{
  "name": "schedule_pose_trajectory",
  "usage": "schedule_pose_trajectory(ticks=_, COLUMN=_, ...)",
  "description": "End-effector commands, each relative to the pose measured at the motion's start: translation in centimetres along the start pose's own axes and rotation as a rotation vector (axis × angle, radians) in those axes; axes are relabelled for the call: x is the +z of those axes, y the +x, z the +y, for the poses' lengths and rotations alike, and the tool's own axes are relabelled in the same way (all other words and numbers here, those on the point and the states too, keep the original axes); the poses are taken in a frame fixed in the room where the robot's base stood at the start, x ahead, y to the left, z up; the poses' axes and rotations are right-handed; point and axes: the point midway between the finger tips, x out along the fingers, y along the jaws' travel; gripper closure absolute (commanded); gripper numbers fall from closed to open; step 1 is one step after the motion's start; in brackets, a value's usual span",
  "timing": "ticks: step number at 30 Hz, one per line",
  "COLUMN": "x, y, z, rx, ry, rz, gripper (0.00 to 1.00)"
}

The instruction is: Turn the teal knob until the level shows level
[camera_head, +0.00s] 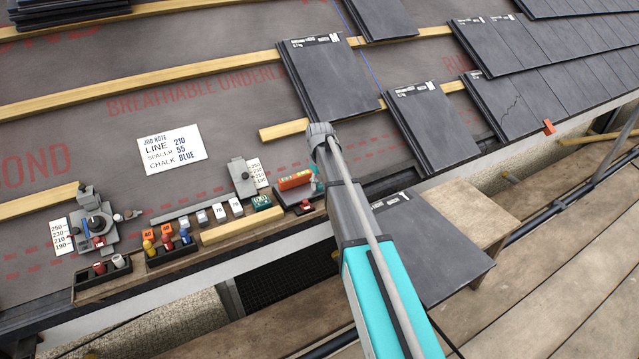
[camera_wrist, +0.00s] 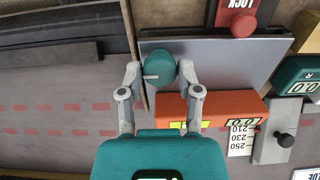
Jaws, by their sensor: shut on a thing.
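In the wrist view, the teal knob (camera_wrist: 160,67) is round, with a pale pointer line toward the left of the picture. My gripper (camera_wrist: 160,76) has a fingertip on either side of it and is shut on it. The knob sits at one end of a grey plate. In the head view my arm hides most of the gripper.
A red lock knob (camera_wrist: 243,24) stands at the plate's other side. A teal counter block (camera_wrist: 297,83) and a grey slider with a number scale (camera_wrist: 241,138) are near. Slates (camera_head: 327,75), battens and a job note (camera_head: 172,149) lie on the roof.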

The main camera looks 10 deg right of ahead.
Motion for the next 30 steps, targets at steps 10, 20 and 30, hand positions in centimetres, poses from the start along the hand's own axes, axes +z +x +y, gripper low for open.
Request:
schedule_pose_trajectory(ticks=10, x=0.04, y=0.03, z=-0.04, rx=-0.001, ry=-0.001, rz=-0.001, gripper=0.29)
schedule_pose_trajectory(ticks=20, x=0.02, y=0.01, z=-0.02, rx=-0.001, ry=-0.001, rz=0.000, gripper=0.21)
schedule_pose_trajectory(ticks=30, x=0.02, y=0.01, z=-0.01, rx=0.000, ry=-0.034, rz=0.000, gripper=0.21)
